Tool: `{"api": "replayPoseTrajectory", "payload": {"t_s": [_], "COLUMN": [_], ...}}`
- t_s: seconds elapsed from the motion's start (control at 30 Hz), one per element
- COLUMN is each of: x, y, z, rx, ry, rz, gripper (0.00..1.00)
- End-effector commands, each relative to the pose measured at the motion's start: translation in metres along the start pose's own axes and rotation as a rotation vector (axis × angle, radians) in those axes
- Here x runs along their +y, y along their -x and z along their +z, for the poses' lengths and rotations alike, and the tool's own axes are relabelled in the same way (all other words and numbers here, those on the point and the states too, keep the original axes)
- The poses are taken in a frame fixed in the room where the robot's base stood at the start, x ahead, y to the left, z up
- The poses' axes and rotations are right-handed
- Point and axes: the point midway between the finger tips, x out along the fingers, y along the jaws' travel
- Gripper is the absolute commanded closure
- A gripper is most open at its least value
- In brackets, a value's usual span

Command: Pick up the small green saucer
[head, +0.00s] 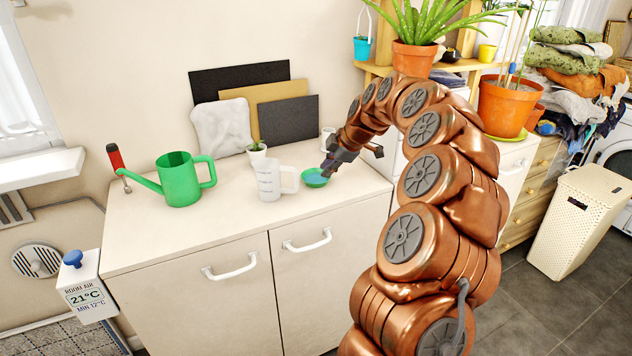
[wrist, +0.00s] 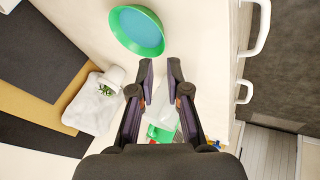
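The small green saucer (head: 315,183) sits on the white cabinet top, just right of the white measuring jug, and its inside looks blue. In the wrist view the saucer (wrist: 121,38) lies beyond my fingertips, toward the top and left of centre. My gripper (head: 328,168) is at the saucer's right side in the head view, partly over its edge; I cannot tell whether they touch. In the wrist view my gripper (wrist: 161,66) has its two fingers apart, with nothing held between them.
The white measuring jug (head: 269,183) stands close left of the saucer, with a green watering can (head: 180,180) farther left. A small potted plant (head: 257,151) and a white cup (head: 327,137) stand behind. Dark and tan boards (head: 289,119) lean on the wall. The cabinet top's front is clear.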

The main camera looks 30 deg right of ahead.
Motion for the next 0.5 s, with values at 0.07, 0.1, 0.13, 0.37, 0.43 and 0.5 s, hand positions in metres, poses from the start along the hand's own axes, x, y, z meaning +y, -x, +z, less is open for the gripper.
{"api": "replayPoseTrajectory", "payload": {"t_s": [0.07,0.1,0.13,0.37,0.43,0.5], "x": [0.0,0.0,0.0,-0.002,-0.003,-0.003], "y": [-0.008,-0.012,-0.015,-0.029,-0.037,-0.047], "z": [-0.001,-0.001,0.0,0.001,0.002,0.003], "rx": [0.0,-0.001,-0.001,0.0,0.001,0.001], "ry": [0.0,0.0,0.0,0.0,0.0,-0.001], "rz": [-0.003,-0.002,-0.001,-0.005,-0.005,-0.004], "gripper": [0.85,0.85,0.85,0.85,0.85,0.85]}}
